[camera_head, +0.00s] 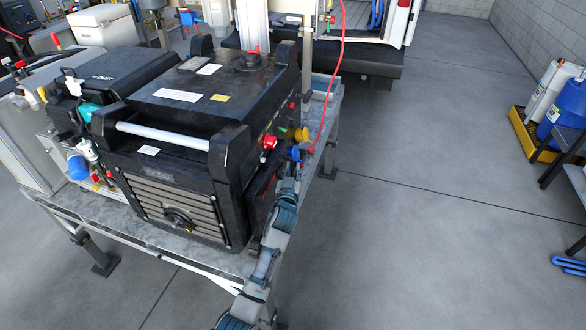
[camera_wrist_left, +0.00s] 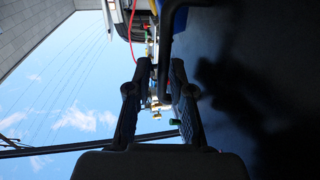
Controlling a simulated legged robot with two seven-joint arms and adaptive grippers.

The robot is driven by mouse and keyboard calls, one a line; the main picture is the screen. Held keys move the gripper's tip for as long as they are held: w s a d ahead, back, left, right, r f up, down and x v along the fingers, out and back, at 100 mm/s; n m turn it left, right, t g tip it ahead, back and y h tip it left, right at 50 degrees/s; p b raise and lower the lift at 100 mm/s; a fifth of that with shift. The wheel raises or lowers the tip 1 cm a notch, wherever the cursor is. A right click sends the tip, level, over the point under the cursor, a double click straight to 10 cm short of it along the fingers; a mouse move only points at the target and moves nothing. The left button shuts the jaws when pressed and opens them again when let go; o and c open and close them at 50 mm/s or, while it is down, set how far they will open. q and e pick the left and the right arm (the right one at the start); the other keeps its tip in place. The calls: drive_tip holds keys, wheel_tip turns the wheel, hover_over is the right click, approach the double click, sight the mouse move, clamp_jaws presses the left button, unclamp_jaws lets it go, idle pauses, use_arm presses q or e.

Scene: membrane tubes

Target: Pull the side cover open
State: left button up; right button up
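The large black machine (camera_head: 170,105) stands on a grey metal bench and has a white bar across its near end. Its near end has a slatted grey panel (camera_head: 172,207) with a round knob. Its dark right side is partly hidden by my left arm; I cannot tell which panel is the side cover. My left gripper (camera_head: 264,186) is close against that right side. In the left wrist view, the fingers of my left gripper (camera_wrist_left: 162,66) stand apart, with a dark bar (camera_wrist_left: 166,40) reaching between the fingertips. Contact on both sides is unclear. My right gripper is not in view.
Red (camera_head: 268,141), yellow and blue fittings stick out at the machine's right side. A red hose (camera_head: 334,85) hangs down there. The bench (camera_head: 190,246) has legs and a narrow edge. The floor right of it is clear up to a yellow tray (camera_head: 526,140) with containers.

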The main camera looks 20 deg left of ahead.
use_arm(q)
drive_tip(key=shift+w, duration=0.55)
drive_tip(key=shift+a, duration=0.4)
drive_tip(key=shift+f, duration=0.1)
clamp_jaws()
drive_tip(key=shift+d, duration=0.3)
